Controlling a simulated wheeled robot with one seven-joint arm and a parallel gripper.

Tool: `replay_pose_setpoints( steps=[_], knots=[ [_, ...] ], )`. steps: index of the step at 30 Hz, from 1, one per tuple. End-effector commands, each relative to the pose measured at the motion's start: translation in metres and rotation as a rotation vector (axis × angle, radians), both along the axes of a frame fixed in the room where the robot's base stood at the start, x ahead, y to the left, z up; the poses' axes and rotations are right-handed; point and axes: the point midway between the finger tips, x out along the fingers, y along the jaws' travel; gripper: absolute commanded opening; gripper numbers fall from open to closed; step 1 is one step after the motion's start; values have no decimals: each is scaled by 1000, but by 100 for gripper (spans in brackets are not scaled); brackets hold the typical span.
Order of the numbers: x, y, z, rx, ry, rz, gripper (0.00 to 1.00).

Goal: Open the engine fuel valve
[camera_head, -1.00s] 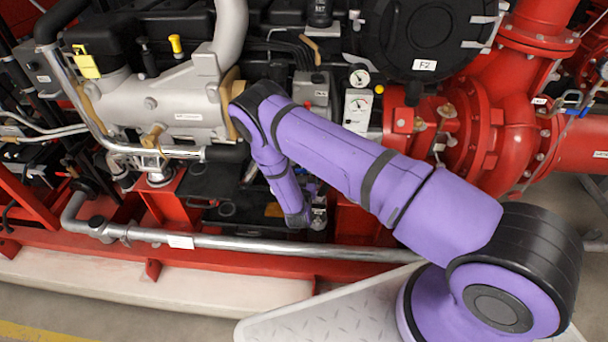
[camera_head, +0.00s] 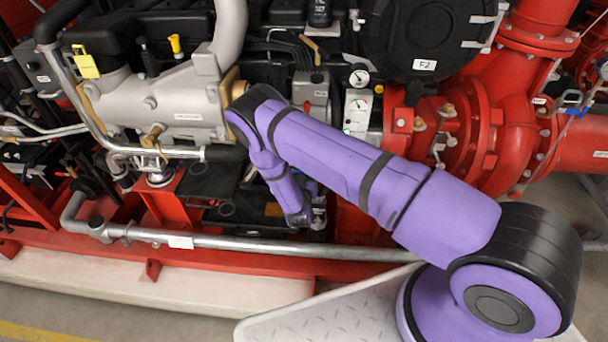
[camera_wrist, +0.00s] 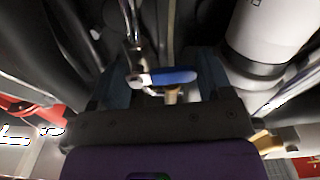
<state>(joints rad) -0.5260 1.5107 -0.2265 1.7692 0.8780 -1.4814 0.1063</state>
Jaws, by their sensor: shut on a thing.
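The engine fuel valve shows in the wrist view as a small metal body with a blue lever handle (camera_wrist: 172,76). The lever lies roughly crosswise between my two dark fingers. My gripper (camera_wrist: 158,82) is shut on this blue handle; the exact contact at the fingertips is blurred. In the head view my gripper (camera_head: 318,212) is low beside the engine, just above the long grey pipe. My own arm and the engine parts hide the valve handle there.
A white cylinder (camera_wrist: 268,30) stands close on the right in the wrist view. Dark hoses crowd the left. In the head view the grey pipe (camera_head: 270,243) and red frame (camera_head: 120,255) run below my gripper. Gauges (camera_head: 358,103) and red pump piping (camera_head: 480,130) are to the right.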

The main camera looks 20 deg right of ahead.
Motion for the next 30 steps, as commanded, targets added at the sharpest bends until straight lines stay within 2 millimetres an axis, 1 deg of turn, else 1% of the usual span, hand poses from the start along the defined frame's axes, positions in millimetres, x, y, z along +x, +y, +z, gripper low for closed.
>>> replay_pose_setpoints(
  steps=[6, 7, 10, 20, 23, 25, 30],
  knots=[
    [-1, 0, -1, 0, 2, 1, 49],
    [-1, 0, -1, 0, 2, 1, 75],
    [-1, 0, -1, 0, 2, 0, 98],
    [-3, 1, -1, 0, 2, 0, 98],
    [-11, 5, -1, 0, 3, 1, 98],
    [-20, 9, -1, -1, 4, 1, 98],
    [-50, 21, -1, -1, 4, 2, 98]
  ],
)
